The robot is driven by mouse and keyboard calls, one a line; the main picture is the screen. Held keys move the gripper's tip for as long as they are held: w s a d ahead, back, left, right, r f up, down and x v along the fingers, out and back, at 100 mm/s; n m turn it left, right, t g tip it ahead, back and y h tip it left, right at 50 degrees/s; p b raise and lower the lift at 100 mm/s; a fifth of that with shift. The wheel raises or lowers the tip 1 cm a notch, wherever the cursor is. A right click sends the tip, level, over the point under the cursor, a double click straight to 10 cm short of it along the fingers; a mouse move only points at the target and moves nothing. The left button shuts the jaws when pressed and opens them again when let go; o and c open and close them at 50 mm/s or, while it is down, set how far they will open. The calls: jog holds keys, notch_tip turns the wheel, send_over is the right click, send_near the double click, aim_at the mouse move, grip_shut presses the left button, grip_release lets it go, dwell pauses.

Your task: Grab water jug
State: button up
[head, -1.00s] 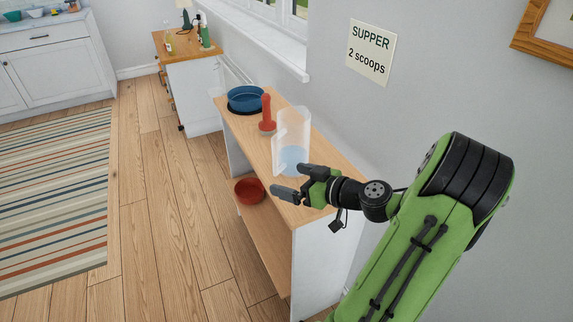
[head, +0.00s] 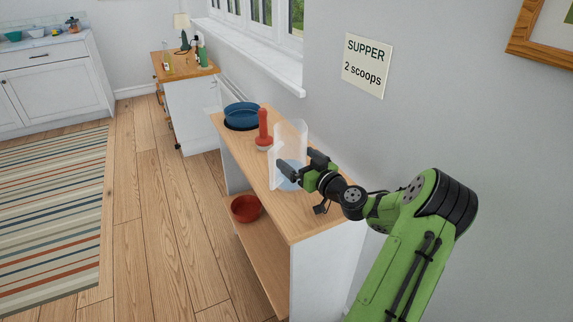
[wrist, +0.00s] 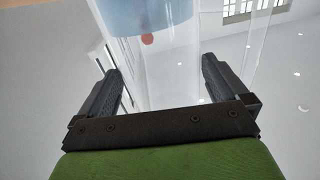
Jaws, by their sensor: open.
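The clear water jug (head: 288,143) stands upright on the wooden top of a low shelf unit, with pale blue water in its lower part. It also shows in the wrist view, where its water (wrist: 150,14) is at the top edge. My gripper (head: 302,163) is open at the near side of the jug, at about the height of its lower half. In the wrist view the two dark fingers (wrist: 158,68) stand apart, and the jug's clear wall shows beyond and between them. I cannot tell whether either finger touches it. The gripper hides part of the jug's lower right side.
A red bowl (head: 246,208) sits on the lower shelf. The wall is close on the right. The wood floor (head: 170,230) at left is clear.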

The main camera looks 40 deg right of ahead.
jog(key=shift+w+d, duration=0.1)
jog(key=shift+w, duration=0.5)
jog(key=c, duration=1.1)
jog(key=shift+o, duration=0.2)
